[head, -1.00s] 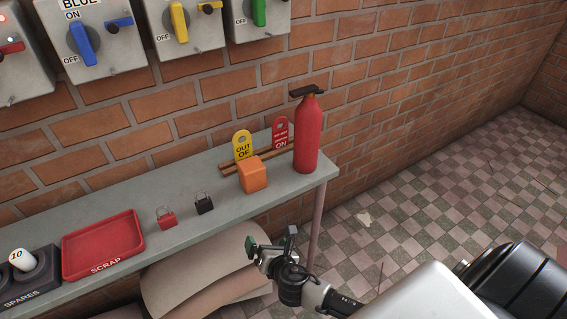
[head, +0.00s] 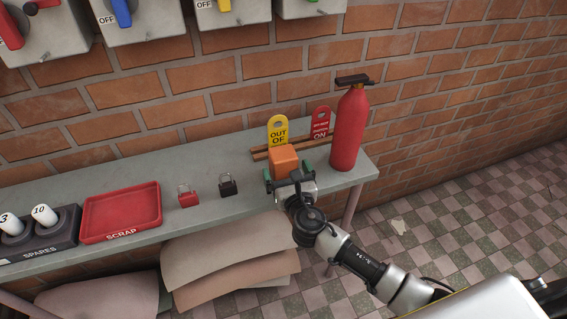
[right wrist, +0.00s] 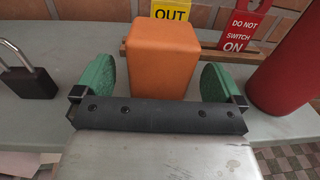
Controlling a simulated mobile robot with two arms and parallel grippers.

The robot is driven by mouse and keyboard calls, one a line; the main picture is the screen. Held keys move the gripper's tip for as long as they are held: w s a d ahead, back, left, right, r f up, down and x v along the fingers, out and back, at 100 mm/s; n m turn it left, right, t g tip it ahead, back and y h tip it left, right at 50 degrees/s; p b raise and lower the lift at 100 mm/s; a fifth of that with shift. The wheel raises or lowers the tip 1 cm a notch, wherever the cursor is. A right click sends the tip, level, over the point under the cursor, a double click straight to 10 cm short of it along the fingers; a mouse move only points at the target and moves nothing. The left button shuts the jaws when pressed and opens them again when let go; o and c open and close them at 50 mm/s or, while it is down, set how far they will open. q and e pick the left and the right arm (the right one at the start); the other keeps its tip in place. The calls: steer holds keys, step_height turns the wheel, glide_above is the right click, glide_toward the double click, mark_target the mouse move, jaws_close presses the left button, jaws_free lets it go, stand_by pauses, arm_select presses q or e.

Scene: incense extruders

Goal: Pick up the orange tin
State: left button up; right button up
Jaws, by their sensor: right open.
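The orange tin (head: 284,158) stands upright on the grey shelf near its right end, in front of the yellow tag. In the right wrist view the tin (right wrist: 163,55) is between and just beyond the green finger pads. My right gripper (head: 287,178) is open at the tin's near side, one pad to each side, with gaps between pads and tin. It also shows in the right wrist view (right wrist: 160,85). The tin's lower part is hidden by the gripper in the head view. My left gripper is in neither view.
A red extinguisher (head: 349,128) stands close to the right of the tin. A black padlock (head: 228,187) and a red padlock (head: 187,199) are to the left. A yellow tag (head: 278,130) and a red tag (head: 320,122) stand behind in a wooden rack (head: 260,154). A red scrap tray (head: 121,211) lies further left.

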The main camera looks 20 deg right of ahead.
steer(key=w, duration=0.3)
steer(key=shift+w, duration=0.3)
steer(key=shift+r, duration=0.1)
steer(key=c, duration=1.1)
steer(key=shift+r, duration=0.1)
